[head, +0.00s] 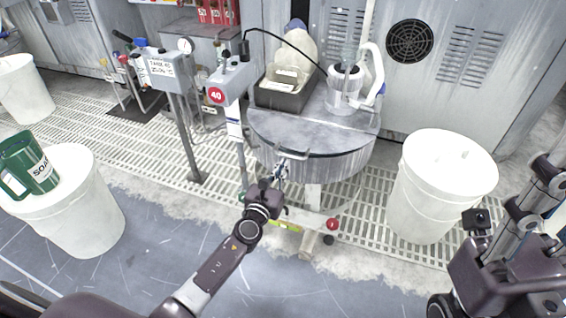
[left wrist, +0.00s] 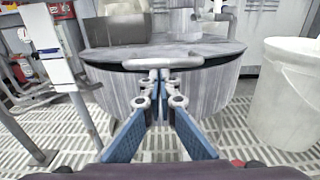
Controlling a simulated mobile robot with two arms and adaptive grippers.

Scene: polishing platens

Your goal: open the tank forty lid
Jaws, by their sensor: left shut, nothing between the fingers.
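Tank forty (head: 310,168) is a round grey metal tank, and a red disc marked 40 (head: 216,95) is on the post beside it. Its grey lid (head: 280,128) lies over the top, about level. A bar handle (head: 291,153) stands out from the lid's front edge; it also shows in the left wrist view (left wrist: 162,63). In that view a thin dark gap runs between lid and tank wall. My left gripper (head: 281,172) is shut and empty just below and in front of the handle; contact is unclear. My right gripper (head: 485,262) is at the right, fingers not distinguishable.
A grey bin with bottles (head: 285,95) and a white pump-like vessel (head: 347,92) stand at the tank's rear. White barrels stand right (head: 440,190) and left (head: 85,215), the left one carrying a green SOAP jug (head: 30,165). A control box (head: 163,70) stands left of the tank.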

